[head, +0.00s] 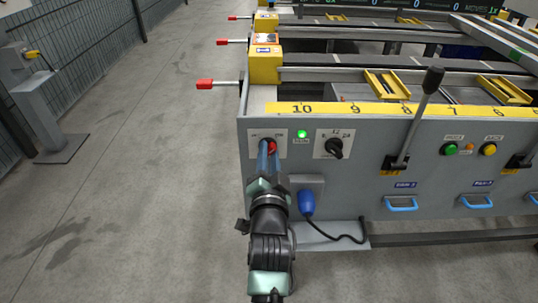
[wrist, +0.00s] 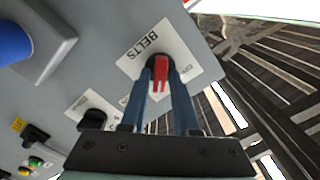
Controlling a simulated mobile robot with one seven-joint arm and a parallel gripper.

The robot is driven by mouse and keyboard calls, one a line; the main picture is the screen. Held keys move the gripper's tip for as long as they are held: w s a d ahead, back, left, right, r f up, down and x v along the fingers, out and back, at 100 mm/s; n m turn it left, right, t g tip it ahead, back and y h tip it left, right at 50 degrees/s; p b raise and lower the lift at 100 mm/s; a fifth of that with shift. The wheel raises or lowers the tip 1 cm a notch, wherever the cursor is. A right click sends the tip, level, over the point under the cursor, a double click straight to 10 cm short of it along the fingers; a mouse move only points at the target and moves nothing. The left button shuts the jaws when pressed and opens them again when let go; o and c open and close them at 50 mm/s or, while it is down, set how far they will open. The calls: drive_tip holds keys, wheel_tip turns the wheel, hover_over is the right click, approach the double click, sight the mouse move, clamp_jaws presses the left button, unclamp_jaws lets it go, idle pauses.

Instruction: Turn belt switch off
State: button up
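The belt switch is a red-handled rotary knob (wrist: 161,70) on a white plate marked BELTS (wrist: 137,62). It is on the cabinet's front panel, near the left end, and its red handle also shows in the head view (head: 271,147). My gripper (head: 268,150) reaches up to the panel from below. In the wrist view its two blue fingers (wrist: 163,82) flank the red handle, one on each side, and the handle fills the gap at the tips. The gripper looks shut on it. The fingers hide parts of the knob and plate.
A lit green lamp (head: 302,134) and a black rotary knob (head: 334,149) are to the right on the panel. A blue plug (head: 307,203) with a black cable is below. A tall black lever (head: 415,115) stands farther right. Open floor (head: 150,150) is at left.

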clamp_jaws()
drive_tip(key=shift+n, duration=0.3)
drive_tip(key=n+p, duration=0.1)
drive_tip(key=n, duration=0.2)
drive_tip(key=shift+n, duration=0.3)
drive_tip(key=n+p, duration=0.1)
drive_tip(key=n, duration=0.3)
drive_tip(key=n+p, duration=0.2)
drive_tip(key=n, duration=0.3)
drive_tip(key=n+p, duration=0.1)
drive_tip(key=n, duration=0.3)
drive_tip(key=shift+a+n+p, duration=0.25)
drive_tip(key=shift+n+p, duration=0.05)
